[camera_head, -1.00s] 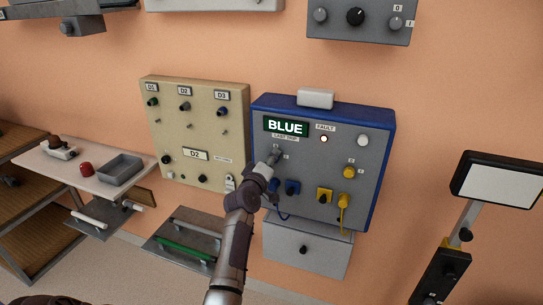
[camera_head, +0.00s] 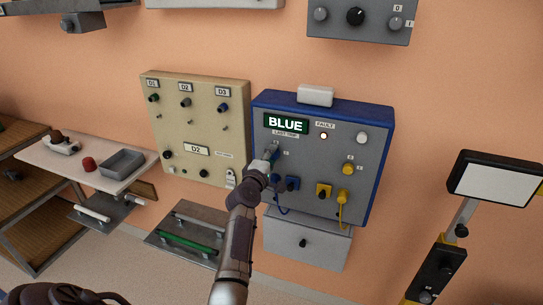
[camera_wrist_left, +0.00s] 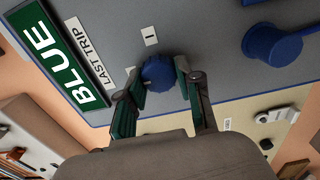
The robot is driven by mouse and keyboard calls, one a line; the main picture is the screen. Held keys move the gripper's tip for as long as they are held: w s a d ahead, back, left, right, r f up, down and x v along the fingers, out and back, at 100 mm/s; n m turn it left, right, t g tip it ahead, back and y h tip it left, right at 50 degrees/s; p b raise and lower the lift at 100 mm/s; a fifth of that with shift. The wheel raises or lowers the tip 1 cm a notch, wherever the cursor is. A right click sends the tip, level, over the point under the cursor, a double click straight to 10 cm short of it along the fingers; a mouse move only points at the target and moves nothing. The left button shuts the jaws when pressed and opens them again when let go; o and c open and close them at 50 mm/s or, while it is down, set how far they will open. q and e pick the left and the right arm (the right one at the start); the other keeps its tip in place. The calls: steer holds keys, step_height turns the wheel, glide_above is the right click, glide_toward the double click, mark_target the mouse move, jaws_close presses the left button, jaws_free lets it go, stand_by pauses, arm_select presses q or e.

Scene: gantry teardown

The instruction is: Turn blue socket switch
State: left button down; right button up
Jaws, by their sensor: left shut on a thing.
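The blue socket switch is a round blue knob (camera_wrist_left: 158,73) on the grey face of the blue-edged panel (camera_head: 376,150). In the left wrist view it sits between the two fingers of my left gripper (camera_wrist_left: 160,82), which is shut on it. In the head view the left gripper (camera_head: 268,158) is at the panel, below the green "BLUE / LAST TRIP" display (camera_head: 286,124), and largely hides the knob. A blue plug (camera_head: 292,184) sits lower on the panel. My right gripper is not in view.
A yellow knob (camera_head: 348,169) and a yellow plug (camera_head: 324,190) are to the right on the same panel. A lit fault lamp (camera_head: 323,136) is above. A beige panel (camera_head: 198,110) hangs to the left, and a grey drawer box (camera_head: 318,248) is below.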

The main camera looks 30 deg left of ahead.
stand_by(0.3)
arm_select(q)
steer(key=c, duration=0.8)
jaws_free()
steer(key=shift+o, duration=0.2)
steer(key=shift+s, duration=0.1)
steer(key=v, duration=1.1)
steer(key=shift+s, duration=0.4)
steer(key=shift+f, duration=0.1)
